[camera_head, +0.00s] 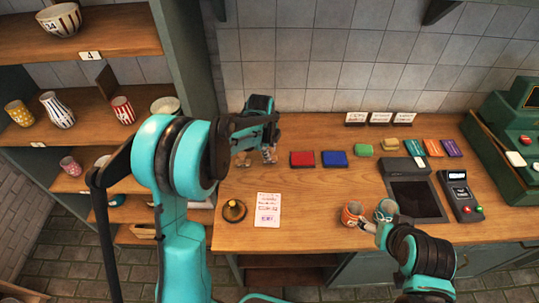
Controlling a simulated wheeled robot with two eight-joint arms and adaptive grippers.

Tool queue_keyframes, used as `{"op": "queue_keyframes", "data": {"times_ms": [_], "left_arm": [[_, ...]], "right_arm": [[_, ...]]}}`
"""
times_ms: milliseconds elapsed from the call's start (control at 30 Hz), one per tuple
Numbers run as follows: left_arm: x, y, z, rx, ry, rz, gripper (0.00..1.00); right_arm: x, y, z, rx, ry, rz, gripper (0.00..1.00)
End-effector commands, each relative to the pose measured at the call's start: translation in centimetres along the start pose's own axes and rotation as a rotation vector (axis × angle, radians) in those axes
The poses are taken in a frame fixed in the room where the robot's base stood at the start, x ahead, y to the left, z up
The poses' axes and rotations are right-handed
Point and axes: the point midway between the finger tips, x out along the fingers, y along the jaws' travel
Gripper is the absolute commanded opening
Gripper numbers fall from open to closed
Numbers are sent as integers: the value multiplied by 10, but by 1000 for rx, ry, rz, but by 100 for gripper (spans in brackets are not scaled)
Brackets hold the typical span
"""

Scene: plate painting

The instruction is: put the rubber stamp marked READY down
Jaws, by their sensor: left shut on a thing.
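My left gripper (256,155) is above the back left of the wooden counter, left of the red pad. It is shut on a small brownish thing (242,159), taken to be the rubber stamp; the gripper hides most of it, and no READY marking can be read. A red pad (302,158) and a blue pad (335,158) lie side by side to its right.
A printed card (267,210) and a round brass bell-like thing (234,210) lie at the front left. A dark-screened device (415,198), card terminal (461,198) and green register (515,140) stand at the right. Shelves with cups are left. The counter's centre is clear.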

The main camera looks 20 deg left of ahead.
Motion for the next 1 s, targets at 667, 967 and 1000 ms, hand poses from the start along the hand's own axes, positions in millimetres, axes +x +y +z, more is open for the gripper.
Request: {"op": "queue_keyframes", "data": {"times_ms": [667, 967, 1000], "left_arm": [[20, 4, 0, 0, 0, 0, 45], [15, 3, 0, 0, 0, 0, 45], [10, 3, 0, 0, -1, 0, 45]], "right_arm": [[7, 0, 5, 0, 0, 0, 71], [3, 0, 2, 0, 0, 0, 71], [2, 0, 2, 0, 0, 0, 71]]}}
